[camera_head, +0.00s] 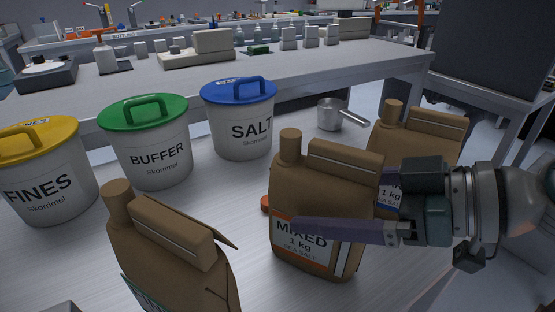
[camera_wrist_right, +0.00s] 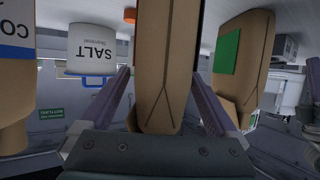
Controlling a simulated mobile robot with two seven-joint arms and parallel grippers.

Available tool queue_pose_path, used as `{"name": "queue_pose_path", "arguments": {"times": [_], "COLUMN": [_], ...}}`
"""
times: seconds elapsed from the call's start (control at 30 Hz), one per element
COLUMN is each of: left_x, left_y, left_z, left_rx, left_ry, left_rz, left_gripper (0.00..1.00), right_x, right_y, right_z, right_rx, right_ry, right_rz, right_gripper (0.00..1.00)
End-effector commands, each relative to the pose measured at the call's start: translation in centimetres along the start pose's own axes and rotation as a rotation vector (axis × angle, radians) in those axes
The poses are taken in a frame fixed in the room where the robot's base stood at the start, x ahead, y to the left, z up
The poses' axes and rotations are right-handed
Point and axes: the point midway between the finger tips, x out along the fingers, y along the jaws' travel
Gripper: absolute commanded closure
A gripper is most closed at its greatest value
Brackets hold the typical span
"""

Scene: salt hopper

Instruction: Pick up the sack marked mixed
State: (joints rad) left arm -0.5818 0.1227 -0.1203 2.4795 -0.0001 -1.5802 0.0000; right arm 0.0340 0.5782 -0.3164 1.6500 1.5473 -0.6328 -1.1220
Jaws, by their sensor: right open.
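The brown sack marked MIXED (camera_head: 325,190), with an orange-banded label, stands upright on the bench in the head view. My right gripper (camera_head: 338,203) comes in from the right, open. One finger lies across the front of this sack over its label; the other is mostly hidden behind it. In the right wrist view, the narrow side of the sack (camera_wrist_right: 165,65) stands between the two open fingers of the right gripper (camera_wrist_right: 163,80), with no clear grip on it. My left gripper is not in view.
A brown sack with a green label (camera_head: 175,250) stands to the left, and a blue-labelled sack (camera_head: 420,135) close behind right. Behind are tubs marked FINES (camera_head: 45,190), BUFFER (camera_head: 155,160) and SALT (camera_head: 240,130), and a metal scoop (camera_head: 335,115).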

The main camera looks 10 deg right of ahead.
Motion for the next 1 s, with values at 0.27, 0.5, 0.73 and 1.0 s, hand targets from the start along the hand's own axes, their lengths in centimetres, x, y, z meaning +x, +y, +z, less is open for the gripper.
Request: {"name": "queue_pose_path", "arguments": {"times": [0.27, 0.5, 0.73, 1.0], "left_x": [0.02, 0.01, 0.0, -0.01], "left_y": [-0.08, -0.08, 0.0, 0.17], "left_z": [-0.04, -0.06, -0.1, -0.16], "left_rx": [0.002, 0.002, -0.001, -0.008], "left_ry": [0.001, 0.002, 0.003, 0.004], "left_rz": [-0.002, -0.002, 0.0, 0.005], "left_gripper": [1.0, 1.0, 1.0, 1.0], "right_x": [-0.03, -0.05, -0.06, -0.06], "right_y": [0.0, 0.0, 0.0, 0.01], "right_z": [0.05, 0.06, 0.06, 0.06], "right_rx": [0.0, 0.0, 0.0, 0.0], "right_ry": [-0.001, -0.001, -0.001, -0.001], "right_rz": [0.0, 0.0, 0.0, 0.0], "right_gripper": [0.17, 0.44, 0.7, 1.0]}}
